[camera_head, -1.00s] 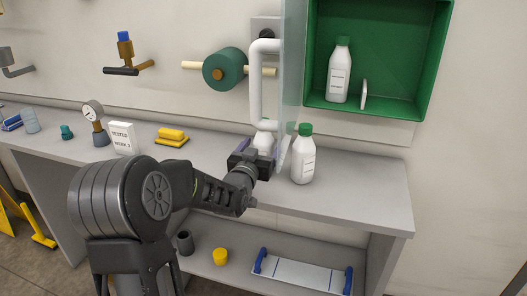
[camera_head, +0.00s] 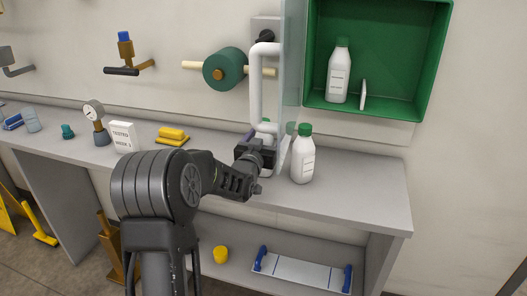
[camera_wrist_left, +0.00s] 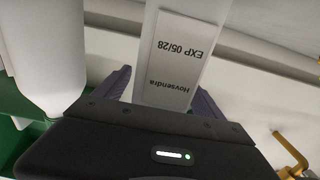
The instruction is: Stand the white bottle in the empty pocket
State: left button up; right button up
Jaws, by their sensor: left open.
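A white bottle (camera_head: 264,127) stands on the bench behind the glass door's handle, mostly hidden by my left gripper (camera_head: 256,148). In the left wrist view the gripper (camera_wrist_left: 160,95) is open, with one finger on each side of a white bottle's label (camera_wrist_left: 178,62) reading "EXP 05/28"; contact cannot be told. A second white bottle (camera_head: 302,160) with a green cap stands on the bench to the right. The green wall cabinet (camera_head: 428,60) holds a white bottle (camera_head: 340,75) left of a thin white divider (camera_head: 363,95); the pocket right of the divider is empty.
The open glass door (camera_head: 293,60) with its white tube handle (camera_head: 256,85) juts out just beside the gripper. A green roll (camera_head: 224,69) hangs on the wall. Yellow blocks (camera_head: 172,136) and a white sign (camera_head: 123,137) stand left on the bench (camera_head: 365,185). Its right end is clear.

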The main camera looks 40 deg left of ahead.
pick_arm(q)
jog(key=shift+r, duration=0.1)
grip_shut()
dwell(0.7)
